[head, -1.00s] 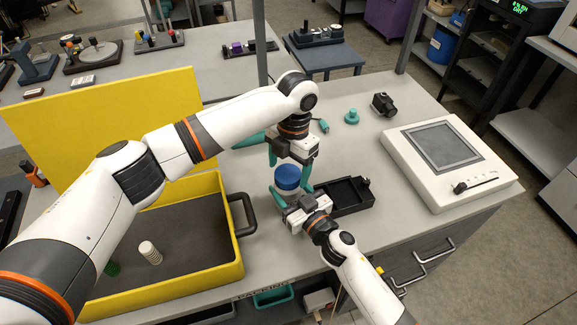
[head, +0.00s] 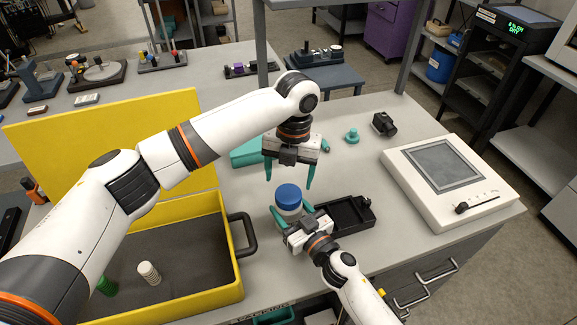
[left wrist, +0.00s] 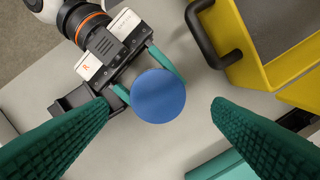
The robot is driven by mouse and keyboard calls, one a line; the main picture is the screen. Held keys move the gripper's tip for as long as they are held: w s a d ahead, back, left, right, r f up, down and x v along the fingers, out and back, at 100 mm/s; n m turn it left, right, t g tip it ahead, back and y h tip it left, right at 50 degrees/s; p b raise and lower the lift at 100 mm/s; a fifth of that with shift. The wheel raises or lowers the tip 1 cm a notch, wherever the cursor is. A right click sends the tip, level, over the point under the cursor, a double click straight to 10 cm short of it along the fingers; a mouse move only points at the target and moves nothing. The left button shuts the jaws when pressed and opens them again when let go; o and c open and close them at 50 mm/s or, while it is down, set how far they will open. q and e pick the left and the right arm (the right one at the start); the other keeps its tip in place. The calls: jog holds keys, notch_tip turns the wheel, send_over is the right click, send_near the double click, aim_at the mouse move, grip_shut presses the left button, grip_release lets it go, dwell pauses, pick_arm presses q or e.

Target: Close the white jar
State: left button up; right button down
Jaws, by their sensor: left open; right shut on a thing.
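The white jar (head: 289,210) stands upright on the grey table with a blue lid (head: 289,193) on top; whether the lid is tight cannot be told. My right gripper (head: 293,214) is shut on the jar's body from the front, and the fingers hide part of it. My left gripper (head: 288,183) points down above the lid, open and empty, its fingers apart from the lid. In the left wrist view the round blue lid (left wrist: 158,96) lies between the open left fingertips (left wrist: 160,102), with the right gripper's fingers on the jar beneath.
A yellow case (head: 225,205) with a black handle stands open at left. A black tray (head: 350,213) lies close right of the jar. A white screen device (head: 450,175), a small black object (head: 384,124) and a teal piece (head: 352,135) are farther right. A teal box (head: 247,153) lies behind.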

pick_arm(q)
jog(key=n, duration=0.4)
jog(key=shift+r+n, duration=0.2)
jog(key=shift+n, duration=0.1)
jog(key=n, duration=0.4)
jog(key=shift+r, duration=0.2)
jog(key=n, duration=0.4)
jog(key=shift+r+n+t, duration=0.15)
jog(key=shift+n+t, duration=0.15)
jog(key=shift+n, duration=0.1)
jog(key=n, duration=0.4)
jog(key=shift+r, duration=0.15)
jog(key=n, duration=0.4)
jog(key=shift+r+n+h, duration=0.2)
jog(key=shift+n+h, duration=0.1)
jog(key=n, duration=0.4)
jog(key=shift+a+r, duration=0.1)
jog(key=shift+r, duration=0.05)
jog(key=n, duration=0.7)
jog(key=shift+s+r, duration=0.1)
jog(key=shift+r, duration=0.15)
